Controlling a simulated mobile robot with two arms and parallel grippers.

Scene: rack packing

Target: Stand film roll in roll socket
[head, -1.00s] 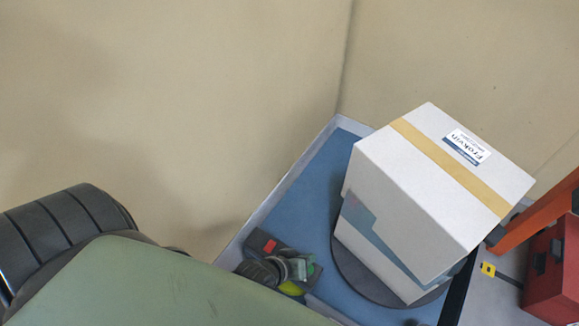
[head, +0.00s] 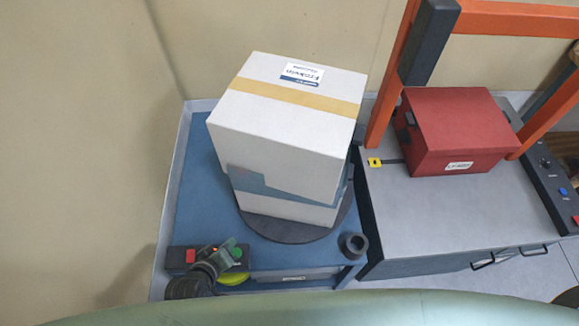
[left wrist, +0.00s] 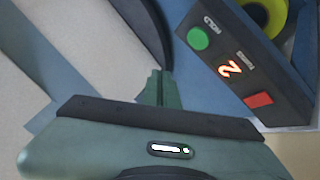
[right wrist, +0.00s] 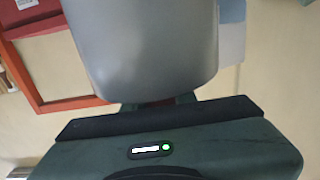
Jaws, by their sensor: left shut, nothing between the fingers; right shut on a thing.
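The film roll (right wrist: 150,45) is a smooth grey cylinder in the right wrist view. My right gripper (right wrist: 158,103) is shut on its near end; the far end runs out of the picture. The roll and the right gripper do not show in the head view. The roll socket (head: 353,246) appears to be the dark round ring at the blue station's front right corner, and it looks empty.
A white carton (head: 285,135) with tan tape stands on a dark turntable (head: 285,230) on the blue station (head: 195,200). A red case (head: 455,130) sits on the grey bench (head: 395,230) at right, under an orange frame (head: 500,20). A yellow-green disc (head: 234,279) lies by the button box.

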